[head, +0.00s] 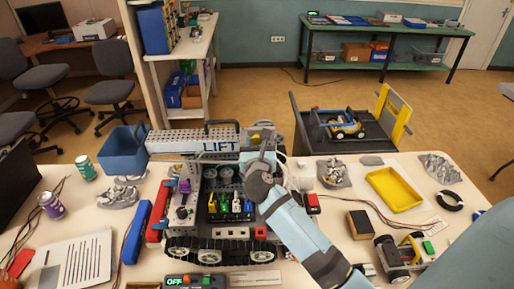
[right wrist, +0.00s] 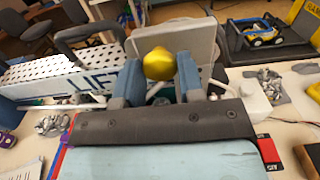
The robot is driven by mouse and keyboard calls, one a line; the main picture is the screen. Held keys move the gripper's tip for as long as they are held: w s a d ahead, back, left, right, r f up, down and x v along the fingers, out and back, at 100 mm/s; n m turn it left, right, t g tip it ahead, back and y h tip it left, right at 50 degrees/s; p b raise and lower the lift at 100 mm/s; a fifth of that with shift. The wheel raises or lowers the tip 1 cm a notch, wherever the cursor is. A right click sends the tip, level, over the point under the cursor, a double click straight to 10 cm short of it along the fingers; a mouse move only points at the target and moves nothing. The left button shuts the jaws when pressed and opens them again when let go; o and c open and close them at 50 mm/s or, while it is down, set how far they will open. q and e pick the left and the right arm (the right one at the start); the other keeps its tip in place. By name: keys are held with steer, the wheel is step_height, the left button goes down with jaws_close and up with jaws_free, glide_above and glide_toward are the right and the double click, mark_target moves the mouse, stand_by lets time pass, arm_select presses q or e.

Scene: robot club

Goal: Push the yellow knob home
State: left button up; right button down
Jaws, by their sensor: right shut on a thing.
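The yellow knob (right wrist: 159,64) shows in the right wrist view as a shiny rounded knob between my two blue-grey fingertips, in front of a grey plate (right wrist: 192,42). My right gripper (right wrist: 159,78) is shut on it. In the head view my right gripper (head: 262,160) reaches to the back right of the tracked robot (head: 222,232), beside the perforated beam marked LIFT (head: 190,140). The gripper hides the knob there, and I cannot tell how far in it sits. My left gripper is not in view.
On the robot stand several coloured levers (head: 228,204). A yellow tray (head: 394,189), a dark box (head: 359,224) and a small wheeled vehicle (head: 398,255) lie to the right. A blue bin (head: 123,150), cans and a blue bar (head: 136,232) are to the left.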

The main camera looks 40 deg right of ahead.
steer(key=shift+r, duration=0.1)
steer(key=c, duration=1)
jaws_free()
steer(key=shift+c, duration=0.2)
steer(key=o, duration=0.3)
steer(key=shift+w, duration=0.1)
steer(key=shift+d+f, duration=0.1)
steer(key=shift+f, duration=0.1)
steer(key=b+v, duration=0.3)
steer(key=v, duration=1)
steer(key=shift+s, duration=0.35)
